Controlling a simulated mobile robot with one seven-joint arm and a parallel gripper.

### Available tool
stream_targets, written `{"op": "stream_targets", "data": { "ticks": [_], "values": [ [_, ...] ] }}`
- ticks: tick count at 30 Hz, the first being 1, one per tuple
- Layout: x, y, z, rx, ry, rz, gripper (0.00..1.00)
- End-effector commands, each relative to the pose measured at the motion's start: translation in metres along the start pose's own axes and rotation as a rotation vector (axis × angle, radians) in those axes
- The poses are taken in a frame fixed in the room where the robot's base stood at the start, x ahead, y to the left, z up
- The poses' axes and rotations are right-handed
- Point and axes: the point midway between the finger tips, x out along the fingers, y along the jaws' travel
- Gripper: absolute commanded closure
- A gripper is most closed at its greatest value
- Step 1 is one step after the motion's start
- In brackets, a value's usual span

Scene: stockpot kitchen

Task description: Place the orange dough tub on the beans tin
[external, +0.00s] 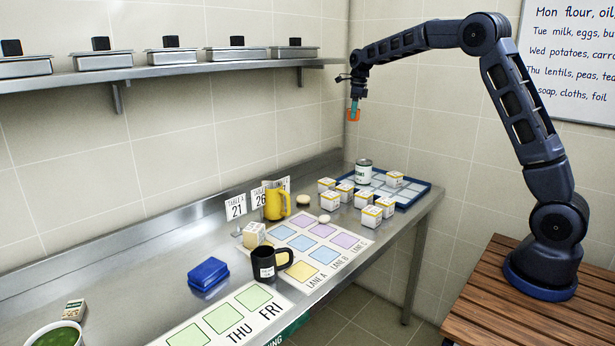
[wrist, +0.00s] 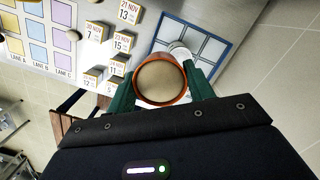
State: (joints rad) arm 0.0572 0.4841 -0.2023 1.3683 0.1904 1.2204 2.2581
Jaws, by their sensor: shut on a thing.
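My gripper (external: 354,104) is shut on the orange dough tub (external: 353,115) and holds it high in the air above the far end of the counter. In the wrist view the round orange tub (wrist: 160,101) sits between the two green fingers, with its pale top facing the camera. The beans tin (external: 364,172), a white can with a dark label too small to read, stands upright at the far left of the blue-rimmed tray. In the wrist view the tin (wrist: 179,49) shows just beyond the tub, partly hidden by it.
The tray (external: 421,193) has pale compartments. Several small dated boxes (external: 371,216) stand on and in front of it. A yellow jug (external: 277,203), a black mug (external: 265,264) and a blue box (external: 208,273) are farther left. A shelf (external: 180,69) runs along the wall.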

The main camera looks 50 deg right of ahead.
Motion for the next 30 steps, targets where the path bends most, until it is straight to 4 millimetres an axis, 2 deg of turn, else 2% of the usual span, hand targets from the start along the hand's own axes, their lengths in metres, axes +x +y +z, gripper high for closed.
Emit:
{"op": "stream_targets", "data": {
  "ticks": [1,4,11,14,30],
  "values": [
    [-0.004,-0.012,-0.015,0.03,-0.001,-0.003,0.73],
    [-0.009,-0.027,-0.036,0.072,-0.002,-0.007,0.73],
    [-0.01,-0.042,-0.058,0.114,-0.002,-0.01,0.73],
    [0.004,-0.042,-0.061,0.116,-0.001,-0.009,0.73],
    [0.117,-0.042,-0.074,0.116,-0.001,-0.01,0.73]
  ]
}}
